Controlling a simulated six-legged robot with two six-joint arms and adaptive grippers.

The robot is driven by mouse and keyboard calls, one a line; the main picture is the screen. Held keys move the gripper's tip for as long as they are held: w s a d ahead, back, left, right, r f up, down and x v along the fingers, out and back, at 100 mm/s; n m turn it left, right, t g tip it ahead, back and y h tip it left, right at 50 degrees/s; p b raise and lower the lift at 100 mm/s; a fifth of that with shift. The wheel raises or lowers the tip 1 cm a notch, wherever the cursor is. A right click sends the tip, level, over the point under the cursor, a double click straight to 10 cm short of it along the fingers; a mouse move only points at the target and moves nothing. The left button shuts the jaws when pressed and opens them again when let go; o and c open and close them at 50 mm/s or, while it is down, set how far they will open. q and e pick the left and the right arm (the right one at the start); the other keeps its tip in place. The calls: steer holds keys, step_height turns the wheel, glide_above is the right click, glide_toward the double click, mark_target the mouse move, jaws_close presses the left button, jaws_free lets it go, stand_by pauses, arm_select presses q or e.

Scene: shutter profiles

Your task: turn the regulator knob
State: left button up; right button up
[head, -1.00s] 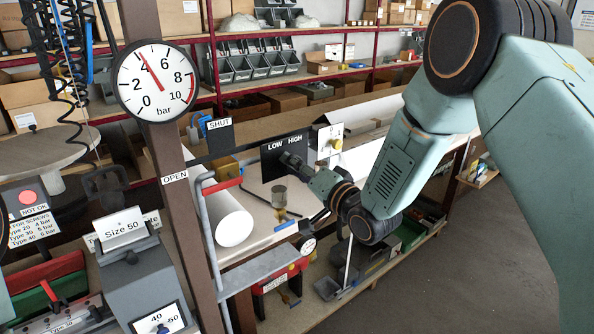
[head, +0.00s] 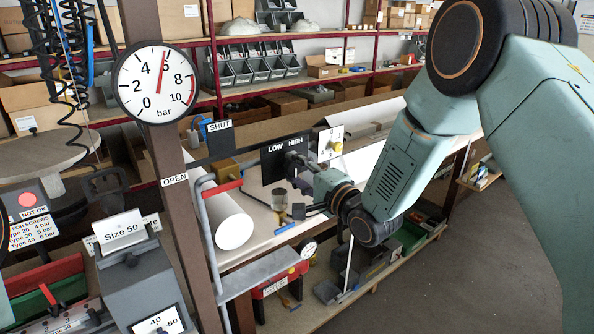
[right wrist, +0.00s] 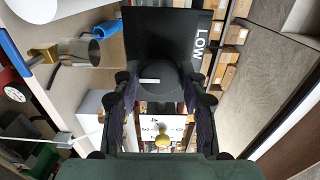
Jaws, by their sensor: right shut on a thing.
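The regulator knob (right wrist: 163,98) is dark and round with a white mark on its left side, in front of a black plate (right wrist: 160,35) lettered LOW. In the head view the plate (head: 273,167) reads LOW and HIGH, and the knob is mostly hidden by my right gripper (head: 296,168). The right gripper's fingers (right wrist: 160,92) are on both sides of the knob and shut on it. The round white pressure gauge (head: 147,92) has a red needle pointing just right of straight up, near the 6 bar mark. My left gripper is not in view.
A brown post (head: 175,200) carries the gauge. A valve with SHUT (head: 220,126) and OPEN (head: 174,180) signs is beside it. Open floor (head: 440,290) lies at the right.

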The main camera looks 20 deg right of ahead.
stand_by(0.4)
steer(key=o, duration=1.1)
steer(key=shift+o, duration=0.2)
steer(key=v, duration=1.2)
steer(key=shift+s, duration=0.1)
